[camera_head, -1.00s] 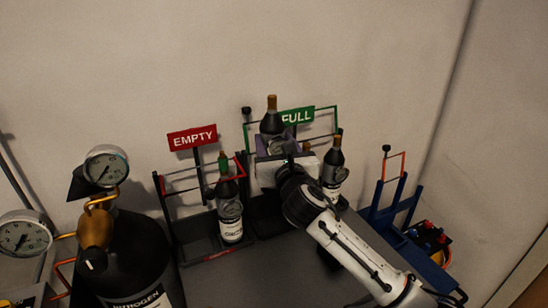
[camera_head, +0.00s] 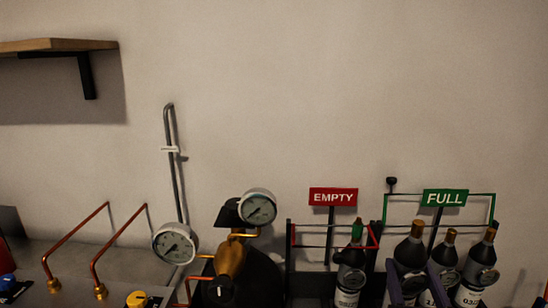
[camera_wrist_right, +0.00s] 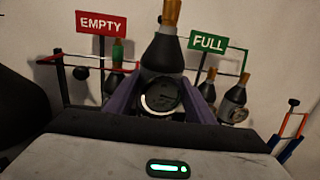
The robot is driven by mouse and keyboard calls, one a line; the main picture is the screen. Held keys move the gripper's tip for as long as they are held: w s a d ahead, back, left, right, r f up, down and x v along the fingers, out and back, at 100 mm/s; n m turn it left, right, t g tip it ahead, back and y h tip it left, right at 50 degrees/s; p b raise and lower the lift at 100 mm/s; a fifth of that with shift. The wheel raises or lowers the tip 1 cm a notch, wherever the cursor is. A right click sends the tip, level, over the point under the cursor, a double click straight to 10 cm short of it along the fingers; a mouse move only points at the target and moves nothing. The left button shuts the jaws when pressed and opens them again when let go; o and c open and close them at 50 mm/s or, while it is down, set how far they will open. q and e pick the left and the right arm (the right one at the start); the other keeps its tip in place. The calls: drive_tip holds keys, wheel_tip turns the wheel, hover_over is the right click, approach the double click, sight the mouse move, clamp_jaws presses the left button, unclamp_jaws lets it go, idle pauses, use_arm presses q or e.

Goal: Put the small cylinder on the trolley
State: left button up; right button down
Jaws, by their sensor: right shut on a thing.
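My right gripper (camera_head: 413,282) shows its purple fingers at the bottom of the head view. It is shut on a small dark cylinder (camera_head: 410,252) with a bronze cap, which is upright in front of the left part of the FULL rack. In the right wrist view the same cylinder (camera_wrist_right: 163,55) stands between the fingers (camera_wrist_right: 160,102), with a round gauge facing me. Whether its base touches anything is hidden. A blue and red frame (camera_wrist_right: 290,128), seemingly the trolley, shows only partly at the right of the wrist view. My left gripper is not in view.
Two other bronze-capped cylinders (camera_head: 446,252) (camera_head: 480,268) stand close right of the held one, under the FULL sign (camera_head: 445,198). A green-capped cylinder (camera_head: 350,272) is under the EMPTY sign (camera_head: 333,197). A gauge (camera_head: 257,207) and copper pipes (camera_head: 75,238) are farther left.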

drive_tip(key=s+a+f+n+y, duration=0.1)
drive_tip(key=s+a, duration=0.2)
drive_tip(key=s, duration=0.5)
drive_tip(key=s+a+f+y, duration=0.1)
drive_tip(key=s+a+y, duration=0.1)
drive_tip(key=s, duration=0.7)
drive_tip(key=shift+s+a+f+n, duration=0.2)
drive_tip(key=shift+a+f+n, duration=0.15)
drive_tip(key=shift+a, duration=0.45)
